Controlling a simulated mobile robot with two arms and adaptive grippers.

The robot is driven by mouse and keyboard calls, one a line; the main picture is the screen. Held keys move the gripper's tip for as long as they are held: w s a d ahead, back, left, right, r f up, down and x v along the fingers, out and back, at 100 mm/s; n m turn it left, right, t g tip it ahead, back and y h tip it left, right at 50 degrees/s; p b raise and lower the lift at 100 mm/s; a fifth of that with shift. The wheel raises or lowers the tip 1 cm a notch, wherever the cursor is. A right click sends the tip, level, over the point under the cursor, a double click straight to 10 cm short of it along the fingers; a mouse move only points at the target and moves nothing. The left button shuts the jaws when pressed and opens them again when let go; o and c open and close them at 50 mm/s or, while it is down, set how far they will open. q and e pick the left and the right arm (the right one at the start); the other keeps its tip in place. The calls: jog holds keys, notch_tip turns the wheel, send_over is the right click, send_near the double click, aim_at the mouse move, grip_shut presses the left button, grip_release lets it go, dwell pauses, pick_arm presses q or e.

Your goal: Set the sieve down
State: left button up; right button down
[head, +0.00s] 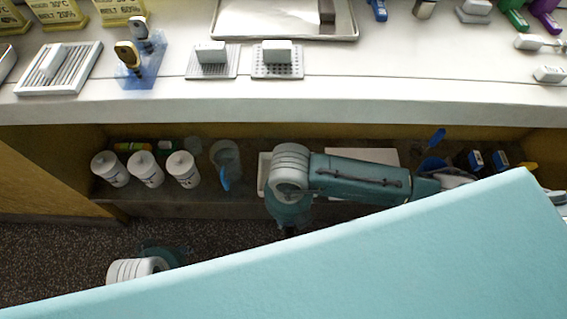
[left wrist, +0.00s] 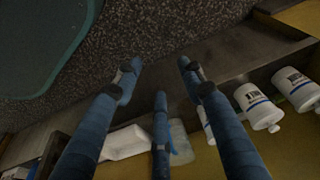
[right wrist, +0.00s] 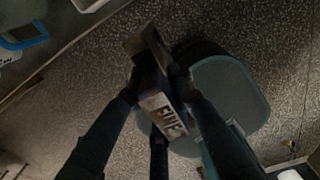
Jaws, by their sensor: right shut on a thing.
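In the right wrist view my right gripper (right wrist: 157,88) is shut on a block-like handle labelled FINE (right wrist: 163,114), which I take to be part of the sieve. Its mesh cannot be made out. It hangs above dark speckled floor. In the left wrist view my left gripper (left wrist: 160,76) has its fingers spread with nothing between them, near the low shelf. Neither gripper's fingers show clearly in the head view, where a large pale teal panel covers the lower part.
On the white counter (head: 420,107) stand two perforated plates with grey blocks (head: 212,62) (head: 277,62), a slatted rack (head: 60,68) and a metal tray (head: 285,22). The shelf below holds white bottles (head: 146,169) and a clear jug (head: 226,163). The counter's front strip is clear.

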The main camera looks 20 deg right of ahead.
pick_arm(q)
notch_tip(320, 180, up, 6)
jog(key=b, duration=0.2)
pick_arm(e)
jog(key=w+d+b, duration=0.1)
jog(key=w+d, duration=0.2)
jog(key=w, duration=0.6)
jog(key=w+d, duration=0.2)
jog(key=w, duration=0.8)
pick_arm(q)
jog(key=w+d+r+t+h+b, duration=0.1)
jog(key=w+d+t+b, duration=0.1)
jog(key=w+t, duration=0.2)
jog(key=w, duration=0.3)
jog(key=shift+w+d+r, duration=0.15)
jog(key=shift+w, duration=0.15)
pick_arm(e)
notch_tip(320, 180, down, 7)
jog(key=shift+w+d, duration=0.25)
jog(key=shift+w, duration=0.05)
